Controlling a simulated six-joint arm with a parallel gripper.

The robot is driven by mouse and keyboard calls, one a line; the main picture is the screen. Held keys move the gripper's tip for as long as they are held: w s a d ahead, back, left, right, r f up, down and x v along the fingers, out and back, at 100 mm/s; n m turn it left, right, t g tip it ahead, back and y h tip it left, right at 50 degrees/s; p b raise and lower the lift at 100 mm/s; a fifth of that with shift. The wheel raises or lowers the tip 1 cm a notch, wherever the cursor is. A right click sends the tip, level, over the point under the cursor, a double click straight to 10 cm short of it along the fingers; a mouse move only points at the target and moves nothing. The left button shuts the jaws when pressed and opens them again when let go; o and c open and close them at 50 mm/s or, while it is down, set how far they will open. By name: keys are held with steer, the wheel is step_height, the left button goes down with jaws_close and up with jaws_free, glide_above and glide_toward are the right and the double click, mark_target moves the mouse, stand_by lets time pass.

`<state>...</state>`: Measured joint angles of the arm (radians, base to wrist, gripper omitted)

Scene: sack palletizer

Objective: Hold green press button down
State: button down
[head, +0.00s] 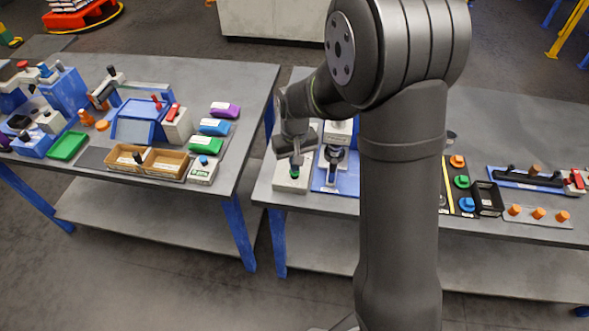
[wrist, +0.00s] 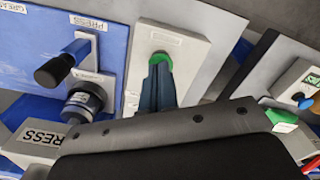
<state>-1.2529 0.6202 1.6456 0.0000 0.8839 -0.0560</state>
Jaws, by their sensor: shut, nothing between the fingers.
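The green press button (wrist: 159,57) sits on a pale box with a label above it. In the head view the green button (head: 294,173) shows at the near left of the right table. My gripper (wrist: 158,68) is shut and empty, its fingers pointing at the button. The fingertips cover part of the green cap in the wrist view and appear to be at or touching it. In the head view my gripper (head: 296,162) points down over the button. I cannot tell how far the cap is pressed in.
A blue press fixture (wrist: 82,52) with a black-knobbed lever stands right beside the button box. A gap separates the two tables. The left table (head: 258,92) holds bins, coloured sacks and a small button box (head: 203,172). Further right are coloured buttons and a black bin (head: 487,199).

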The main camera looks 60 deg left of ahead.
steer(key=shift+a+r, duration=0.1)
steer(key=shift+r, duration=2.55)
steer(key=shift+f, duration=3.05)
steer(key=c, duration=1)
jaws_free()
steer(key=o, duration=0.4)
steer(key=shift+w+r, duration=0.15)
steer(key=shift+c, duration=0.2)
steer(key=o, duration=0.6)
steer(key=w+d+r, duration=0.1)
steer(key=w+r, duration=0.1)
steer(key=w+d+r+m+y, duration=0.1)
steer(key=w+r, duration=0.1)
steer(key=r, duration=0.1)
steer(key=w+d+r+m+y, duration=0.1)
steer(key=w+r, duration=0.1)
steer(key=r, duration=0.1)
steer(key=shift+d, duration=0.25)
steer(key=shift+o, duration=0.2)
steer(key=w+d+r+m+t+y, duration=0.1)
steer(key=w+d+r+m, duration=0.15)
steer(key=d+r, duration=0.2)
steer(key=w+d+r+m+y, duration=0.1)
steer(key=w+d+r, duration=0.2)
steer(key=r, duration=0.3)
steer(key=x, duration=1)
steer(key=shift+w+a, duration=0.15)
steer(key=shift+a, duration=0.15)
